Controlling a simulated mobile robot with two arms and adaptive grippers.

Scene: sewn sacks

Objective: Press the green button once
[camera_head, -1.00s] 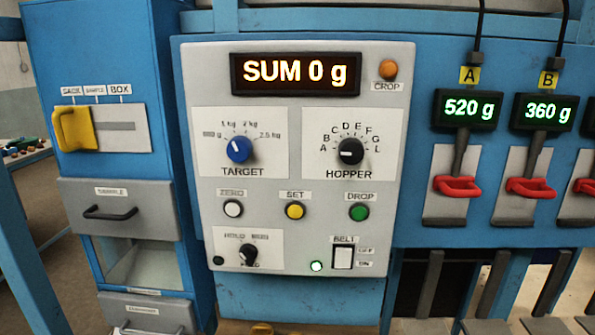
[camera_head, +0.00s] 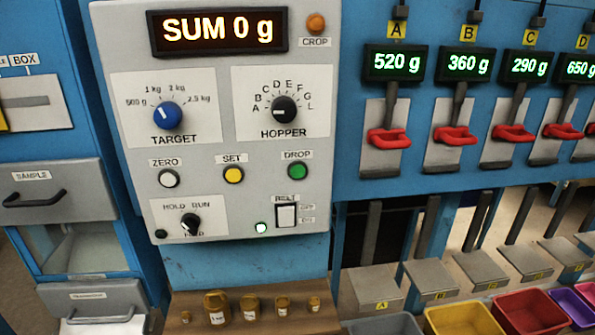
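The green button (camera_head: 297,171) sits on the grey control panel (camera_head: 215,95), under the label DROP. To its left on the same row are the yellow SET button (camera_head: 233,174) and the white ZERO button (camera_head: 168,178). The display (camera_head: 217,31) at the top of the panel reads SUM 0 g. Neither of my grippers is in view, and nothing covers the green button.
The blue TARGET knob (camera_head: 167,115), black HOPPER knob (camera_head: 284,109) and white BELT switch (camera_head: 286,215) are near the buttons. Red handles (camera_head: 388,139) line the right. Brass weights (camera_head: 217,307) stand on a wooden shelf below; coloured bins (camera_head: 465,318) are at lower right.

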